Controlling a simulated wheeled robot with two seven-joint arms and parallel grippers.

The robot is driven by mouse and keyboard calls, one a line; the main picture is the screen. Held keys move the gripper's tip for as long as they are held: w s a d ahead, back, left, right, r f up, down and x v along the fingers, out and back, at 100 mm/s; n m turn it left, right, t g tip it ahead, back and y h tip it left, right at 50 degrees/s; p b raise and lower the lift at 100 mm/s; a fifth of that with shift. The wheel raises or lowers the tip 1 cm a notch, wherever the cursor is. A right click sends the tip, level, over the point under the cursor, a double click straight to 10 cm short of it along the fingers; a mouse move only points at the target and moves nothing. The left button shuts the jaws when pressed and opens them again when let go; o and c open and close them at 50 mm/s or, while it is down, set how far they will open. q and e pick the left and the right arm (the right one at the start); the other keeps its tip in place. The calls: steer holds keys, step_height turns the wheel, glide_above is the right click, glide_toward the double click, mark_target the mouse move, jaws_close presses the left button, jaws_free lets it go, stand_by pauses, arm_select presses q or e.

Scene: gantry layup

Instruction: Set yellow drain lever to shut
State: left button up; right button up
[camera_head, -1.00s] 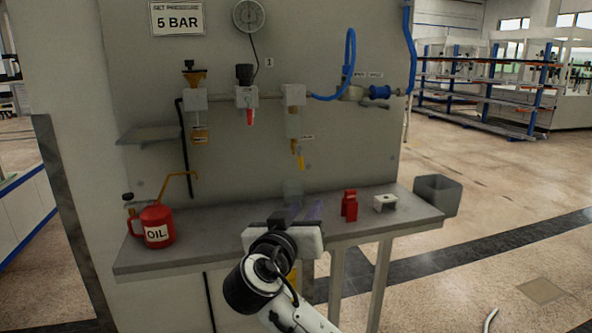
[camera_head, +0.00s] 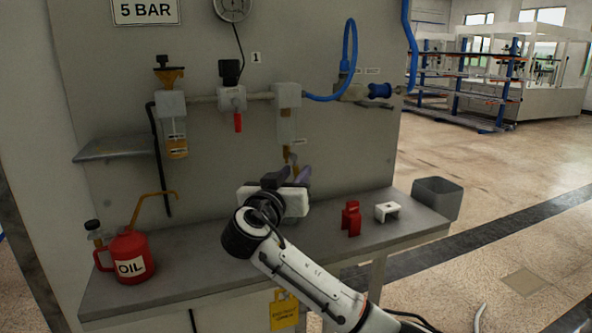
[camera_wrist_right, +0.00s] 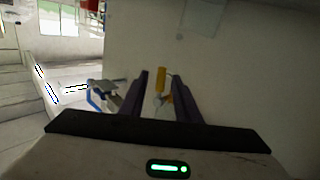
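The yellow drain lever (camera_wrist_right: 162,78) shows in the right wrist view as a short yellow handle, between the two dark fingers and apart from both. In the head view it is mostly hidden by my right gripper (camera_head: 290,174), below the brass drain fitting (camera_head: 288,154) of the right-hand filter unit (camera_head: 287,124). My right gripper is open around the lever's line, fingers pointing at the panel; in the wrist view its fingertips (camera_wrist_right: 160,77) flank the lever. I cannot tell whether the lever lies fully between the fingers in depth. My left gripper is not in view.
The bench (camera_head: 190,255) lies under my right arm. A red oil can (camera_head: 128,262), a red block (camera_head: 351,218) and a white bracket (camera_head: 387,211) stand on it. A grey bin (camera_head: 437,198) is at its right end. A red valve handle (camera_head: 238,122) hangs left of the filter unit.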

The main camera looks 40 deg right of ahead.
steer(key=shift+x, duration=0.8)
steer(key=shift+w, duration=0.1)
jaws_close()
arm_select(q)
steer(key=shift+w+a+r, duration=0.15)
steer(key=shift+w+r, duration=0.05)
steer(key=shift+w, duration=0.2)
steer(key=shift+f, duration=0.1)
arm_select(e)
steer(key=shift+f, duration=0.1)
